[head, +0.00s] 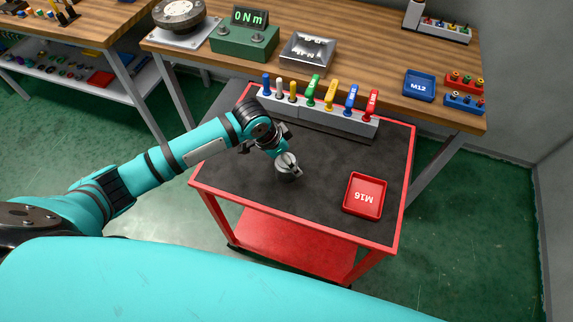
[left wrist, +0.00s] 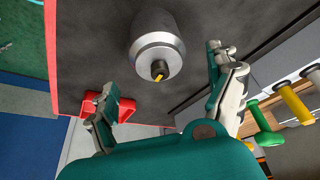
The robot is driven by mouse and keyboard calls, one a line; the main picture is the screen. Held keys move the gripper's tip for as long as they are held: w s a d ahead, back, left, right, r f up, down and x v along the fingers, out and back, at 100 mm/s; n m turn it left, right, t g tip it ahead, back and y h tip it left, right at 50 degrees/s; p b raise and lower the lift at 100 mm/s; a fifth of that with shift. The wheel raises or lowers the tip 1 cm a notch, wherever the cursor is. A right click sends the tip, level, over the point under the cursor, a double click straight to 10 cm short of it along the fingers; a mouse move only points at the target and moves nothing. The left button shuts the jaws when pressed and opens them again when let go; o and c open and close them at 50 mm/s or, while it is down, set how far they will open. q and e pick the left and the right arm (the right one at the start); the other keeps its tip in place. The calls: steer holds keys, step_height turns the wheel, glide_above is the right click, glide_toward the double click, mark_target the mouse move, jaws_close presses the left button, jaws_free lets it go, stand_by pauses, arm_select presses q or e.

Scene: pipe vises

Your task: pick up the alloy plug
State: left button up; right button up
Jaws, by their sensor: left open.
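The alloy plug is a silver metal cylinder (left wrist: 157,42) with a narrower dark end tipped yellow, seen in the left wrist view between and beyond my left fingers. In the head view the plug (head: 287,176) is on the dark top of the red cart, partly covered by my gripper. My left gripper (head: 284,160) is directly over it. In the left wrist view the left gripper (left wrist: 160,68) has its fingers spread wide, with a gap on both sides of the plug. My right gripper is not in view.
A grey rack (head: 330,119) of coloured-handled tools runs along the cart's back edge. Behind is a wooden bench (head: 365,60) with a green torque readout box (head: 245,42) and a blue M12 tray (head: 420,86).

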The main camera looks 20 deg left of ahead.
arm_select(q)
steer(key=x, duration=0.2)
steer(key=p+x, duration=0.1)
steer(key=x, duration=0.2)
steer(key=shift+a+f, duration=0.2)
steer(key=c, duration=1.6)
